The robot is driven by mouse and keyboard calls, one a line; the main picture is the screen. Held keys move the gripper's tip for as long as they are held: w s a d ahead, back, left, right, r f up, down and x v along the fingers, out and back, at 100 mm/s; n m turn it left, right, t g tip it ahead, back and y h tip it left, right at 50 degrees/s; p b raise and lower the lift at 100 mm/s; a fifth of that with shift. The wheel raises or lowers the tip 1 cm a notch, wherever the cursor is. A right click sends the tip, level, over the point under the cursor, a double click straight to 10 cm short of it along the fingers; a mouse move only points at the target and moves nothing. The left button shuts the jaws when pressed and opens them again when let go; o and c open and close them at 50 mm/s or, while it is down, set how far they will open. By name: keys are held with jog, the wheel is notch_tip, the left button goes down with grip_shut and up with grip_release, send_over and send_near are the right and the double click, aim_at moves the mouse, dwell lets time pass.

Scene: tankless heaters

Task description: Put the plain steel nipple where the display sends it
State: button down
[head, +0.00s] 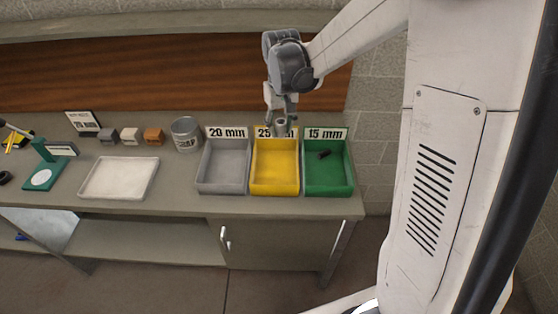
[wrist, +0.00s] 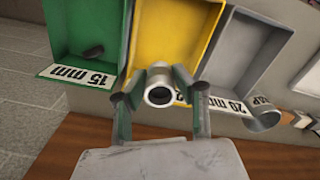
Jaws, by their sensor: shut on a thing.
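My gripper (head: 281,118) is shut on the plain steel nipple (head: 281,124), a short grey tube, held near the yellow bin's 25 mm label. In the wrist view the nipple (wrist: 160,88) sits between the two fingertips (wrist: 160,97), its open end showing, over the label edge of the yellow bin (wrist: 176,30). The yellow bin (head: 275,172) looks empty. Left of it is the grey 20 mm bin (head: 222,170), right of it the green 15 mm bin (head: 328,176). A green stand (head: 44,172) at far left carries a small display (head: 62,150), too small to read.
A dark fitting (head: 324,154) lies in the green bin. A white tray (head: 118,178), a metal can (head: 186,133), several small blocks (head: 130,136) and a placard (head: 82,122) stand on the bench to the left. The wooden wall panel is close behind the bins.

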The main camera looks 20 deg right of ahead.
notch_tip(320, 180, down, 6)
jog(key=b, duration=0.3)
dwell(0.3)
jog(key=c, duration=1.3)
grip_release()
notch_tip(320, 180, up, 12)
jog(key=shift+s, duration=0.1)
